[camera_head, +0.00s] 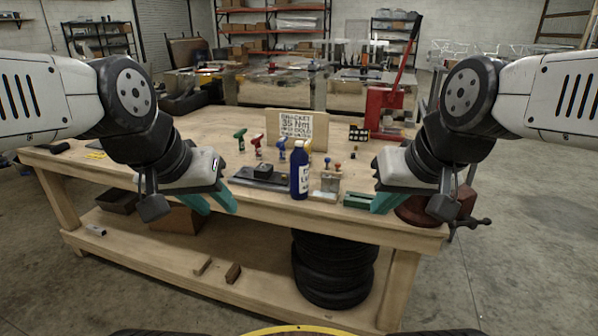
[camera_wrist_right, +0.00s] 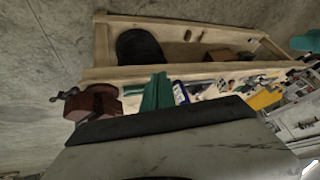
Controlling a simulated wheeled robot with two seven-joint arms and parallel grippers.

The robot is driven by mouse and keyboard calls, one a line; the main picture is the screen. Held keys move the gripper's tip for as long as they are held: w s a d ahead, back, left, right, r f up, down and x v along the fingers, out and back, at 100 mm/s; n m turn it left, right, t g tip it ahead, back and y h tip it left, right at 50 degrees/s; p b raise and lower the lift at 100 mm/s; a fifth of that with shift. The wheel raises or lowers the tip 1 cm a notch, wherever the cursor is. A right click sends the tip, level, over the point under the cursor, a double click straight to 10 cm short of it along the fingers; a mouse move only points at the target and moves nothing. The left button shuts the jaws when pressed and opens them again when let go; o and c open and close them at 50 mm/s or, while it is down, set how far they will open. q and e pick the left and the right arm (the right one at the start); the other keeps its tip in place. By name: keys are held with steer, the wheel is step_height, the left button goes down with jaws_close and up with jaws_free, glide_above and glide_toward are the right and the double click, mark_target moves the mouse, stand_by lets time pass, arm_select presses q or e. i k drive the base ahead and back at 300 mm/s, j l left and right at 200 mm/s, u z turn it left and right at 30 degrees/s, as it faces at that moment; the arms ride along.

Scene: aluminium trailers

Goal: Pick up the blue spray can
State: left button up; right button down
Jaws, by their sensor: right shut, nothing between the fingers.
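The blue spray can (camera_head: 299,172), with a white label, stands upright near the front edge of the workbench. Part of it shows in the right wrist view (camera_wrist_right: 180,92), just right of the teal fingers. My left gripper (camera_head: 217,199) is at the bench's front edge, left of the can and apart from it; its finger gap is unclear. My right gripper (camera_head: 372,203) is right of the can, apart from it. Its teal fingers are shut and empty, and also show in the right wrist view (camera_wrist_right: 157,92).
Several coloured spray-trigger shapes and a sign (camera_head: 297,124) stand behind. A red vise (camera_head: 462,205) is at the right corner. Tyres (camera_head: 332,268) sit below.

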mark_target(299, 159)
steer(key=i+j+z, duration=0.1)
steer(key=j, duration=0.2)
steer(key=i+j+z, duration=0.1)
steer(key=i+j, duration=0.15)
steer(key=i+j+z, duration=0.15)
steer(key=j, duration=0.25)
steer(key=i+j+z, duration=0.1)
steer(key=j, duration=0.25)
steer(key=i+j+z, duration=0.1)
steer(key=j, duration=0.25)
steer(key=i+j+z, duration=0.1)
steer(key=j, duration=0.25)
